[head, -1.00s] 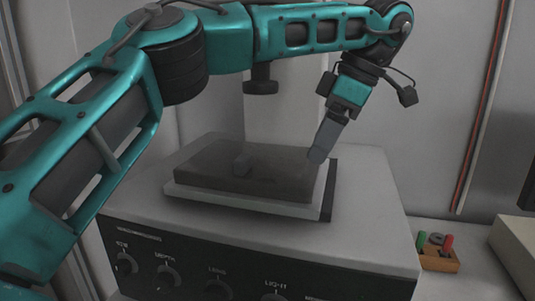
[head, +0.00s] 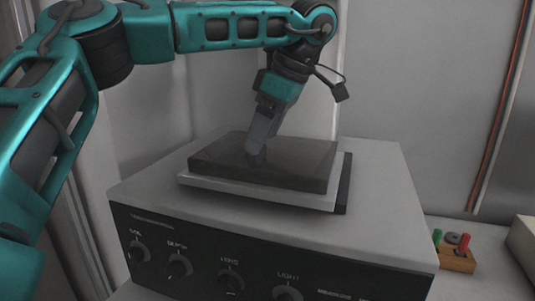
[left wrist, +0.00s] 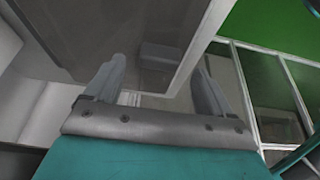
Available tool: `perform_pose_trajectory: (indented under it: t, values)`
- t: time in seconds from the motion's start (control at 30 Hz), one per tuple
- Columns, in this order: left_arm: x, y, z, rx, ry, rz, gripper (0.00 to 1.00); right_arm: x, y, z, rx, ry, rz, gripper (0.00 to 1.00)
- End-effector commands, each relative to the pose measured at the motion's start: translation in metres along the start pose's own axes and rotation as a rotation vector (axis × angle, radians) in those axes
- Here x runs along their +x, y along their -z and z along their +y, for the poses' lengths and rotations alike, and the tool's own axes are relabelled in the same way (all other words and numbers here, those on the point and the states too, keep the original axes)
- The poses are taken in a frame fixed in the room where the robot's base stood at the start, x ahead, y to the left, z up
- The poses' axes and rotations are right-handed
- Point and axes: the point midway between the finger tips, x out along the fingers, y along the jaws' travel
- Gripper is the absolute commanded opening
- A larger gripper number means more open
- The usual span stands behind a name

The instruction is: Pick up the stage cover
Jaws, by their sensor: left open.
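The stage cover (head: 300,165) is a dark, flat, see-through box on a white plate on top of the machine. It also shows in the left wrist view (left wrist: 85,35), with a small grey block, seemingly its knob (left wrist: 160,54), ahead of the fingers. My left gripper (head: 256,156) points down at the middle of the cover, with its fingertips over the knob's place, so the knob is mostly hidden in the head view. In the left wrist view the two fingers (left wrist: 157,82) are apart with nothing held between them. Contact with the cover cannot be told. My right gripper is not in view.
The grey machine (head: 385,200) has a black front panel with several dials. An orange block (head: 457,259) with green and red pegs sits to its right on the counter (head: 490,285). A pale box (head: 522,240) stands at the far right. Walls close in behind.

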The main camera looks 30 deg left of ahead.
Motion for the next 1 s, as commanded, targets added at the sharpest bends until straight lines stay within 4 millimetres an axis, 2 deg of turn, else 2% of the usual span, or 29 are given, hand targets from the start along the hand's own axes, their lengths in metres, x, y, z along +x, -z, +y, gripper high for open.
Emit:
perform_pose_trajectory:
  t: [0.1, 0.2, 0.47, 1.0]
  values:
    - [0.019, 0.000, 0.000, 0.000, 0.000, -0.001, 0.83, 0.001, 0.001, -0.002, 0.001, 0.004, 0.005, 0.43]
    - [0.026, -0.001, 0.000, 0.001, -0.001, -0.001, 0.83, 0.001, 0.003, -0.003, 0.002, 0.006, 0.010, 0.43]
    - [0.027, -0.001, 0.000, 0.000, -0.001, -0.001, 0.82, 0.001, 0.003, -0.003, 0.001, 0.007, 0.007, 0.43]
    - [0.027, -0.001, 0.000, 0.000, -0.001, -0.001, 0.30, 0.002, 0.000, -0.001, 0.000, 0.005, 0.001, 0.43]
